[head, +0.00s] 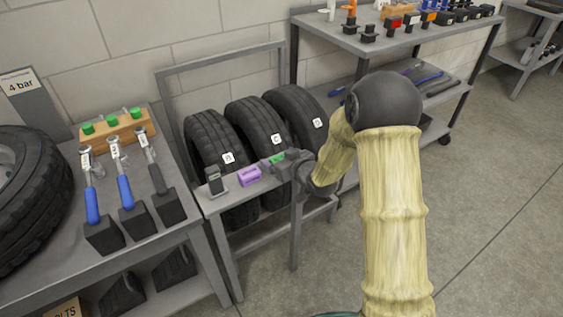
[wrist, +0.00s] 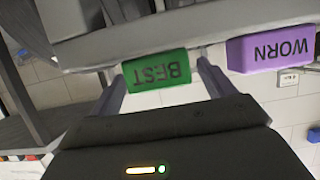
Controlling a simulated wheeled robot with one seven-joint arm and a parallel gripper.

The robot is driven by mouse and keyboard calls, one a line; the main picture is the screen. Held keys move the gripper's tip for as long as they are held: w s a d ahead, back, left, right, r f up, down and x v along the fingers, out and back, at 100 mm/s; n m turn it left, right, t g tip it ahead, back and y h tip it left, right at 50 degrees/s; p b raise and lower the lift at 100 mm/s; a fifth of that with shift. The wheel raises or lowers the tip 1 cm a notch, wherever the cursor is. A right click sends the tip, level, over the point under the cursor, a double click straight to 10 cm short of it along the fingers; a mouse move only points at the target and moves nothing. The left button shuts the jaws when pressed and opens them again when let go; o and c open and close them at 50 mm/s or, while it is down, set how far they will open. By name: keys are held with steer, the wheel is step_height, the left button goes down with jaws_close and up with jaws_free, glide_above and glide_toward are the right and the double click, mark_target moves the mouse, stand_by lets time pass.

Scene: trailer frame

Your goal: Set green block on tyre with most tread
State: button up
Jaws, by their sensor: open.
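Three dark tyres stand in a rack, each with a small white letter tag: the left tyre (head: 206,133), the middle tyre (head: 252,116) marked C, and the right tyre (head: 293,103). Their tread depths are too small to compare. The green block (head: 277,158) lies on the grey ledge in front of the tyres. In the wrist view the green block (wrist: 156,82) reads BEST, upside down. My gripper (head: 272,163) is open at the ledge, its fingers on either side of the green block, with a gap beside it. Whether they touch it is unclear.
A purple block (head: 249,176) marked WORN in the wrist view (wrist: 270,50) lies left of the green one. A bench (head: 180,240) with blue-handled tools is at left; a loaded trolley (head: 400,45) stands behind right.

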mark_target(281, 157)
steer(key=c, duration=1.2)
steer(key=shift+o, duration=0.2)
steer(key=shift+r, duration=0.15)
step_height(281, 157, up, 10)
steer(key=p, duration=0.2)
steer(key=shift+p, duration=0.3)
